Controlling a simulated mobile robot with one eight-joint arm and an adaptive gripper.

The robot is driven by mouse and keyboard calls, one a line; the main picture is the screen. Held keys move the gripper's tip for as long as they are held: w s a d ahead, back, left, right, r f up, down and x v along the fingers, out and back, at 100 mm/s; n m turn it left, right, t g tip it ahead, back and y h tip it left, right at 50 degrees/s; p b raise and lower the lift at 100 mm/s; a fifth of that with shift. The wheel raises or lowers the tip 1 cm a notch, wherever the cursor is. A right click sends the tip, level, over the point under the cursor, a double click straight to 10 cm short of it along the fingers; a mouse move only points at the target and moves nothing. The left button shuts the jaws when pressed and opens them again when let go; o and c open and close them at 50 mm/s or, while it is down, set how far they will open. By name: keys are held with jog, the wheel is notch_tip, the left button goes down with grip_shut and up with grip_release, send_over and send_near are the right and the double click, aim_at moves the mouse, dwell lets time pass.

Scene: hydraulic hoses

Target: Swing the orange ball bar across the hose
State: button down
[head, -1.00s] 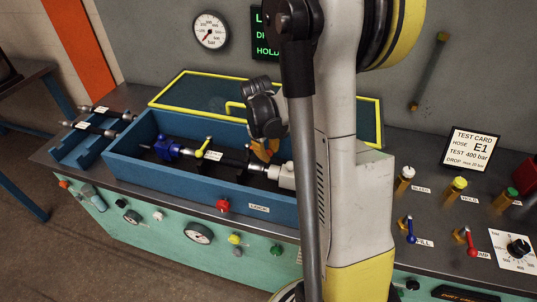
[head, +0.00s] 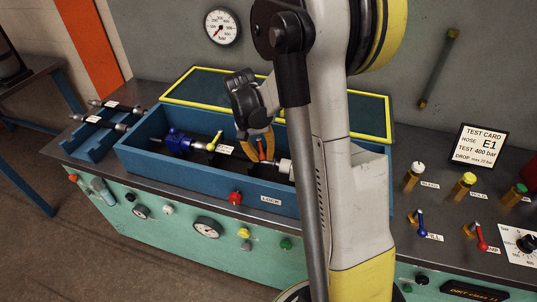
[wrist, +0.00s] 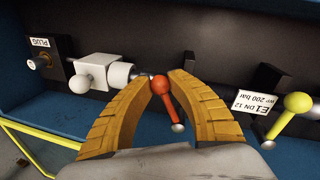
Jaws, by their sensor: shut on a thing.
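The bar slants down right from the ball to a grey tip. In the head view my gripper (head: 257,143) reaches down into the blue box (head: 260,193), with the orange bar (head: 262,150) between its fingers. The hose lies along the box, with a white E1 tag (wrist: 256,103); its middle is partly hidden by my fingers.
A yellow ball bar (wrist: 298,103) stands right of my gripper in the wrist view. A white block with a ball knob (wrist: 98,75) and a PLUG fitting (wrist: 45,52) are at left. A yellow-framed guard (head: 180,85) stands behind the box. A red LOCK knob (head: 235,197) is in front.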

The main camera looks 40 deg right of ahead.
jog(key=shift+w+a+m+g+y, duration=0.15)
jog(key=shift+w+a+m, duration=0.3)
jog(key=shift+m, duration=0.45)
jog(key=shift+w+a+m+g+y, duration=0.15)
jog(key=shift+w+a+m, duration=0.3)
jog(key=shift+m, duration=0.45)
jog(key=shift+w+a+m+y, duration=0.25)
jog(key=shift+a+m, duration=0.3)
jog(key=shift+m, duration=0.35)
jog(key=shift+w, duration=0.1)
jog(key=c, duration=1.2)
grip_release()
jog(key=shift+a, duration=0.15)
notch_tip(320, 180, up, 12)
jog(key=w, duration=0.2)
jog(key=shift+a, duration=0.35)
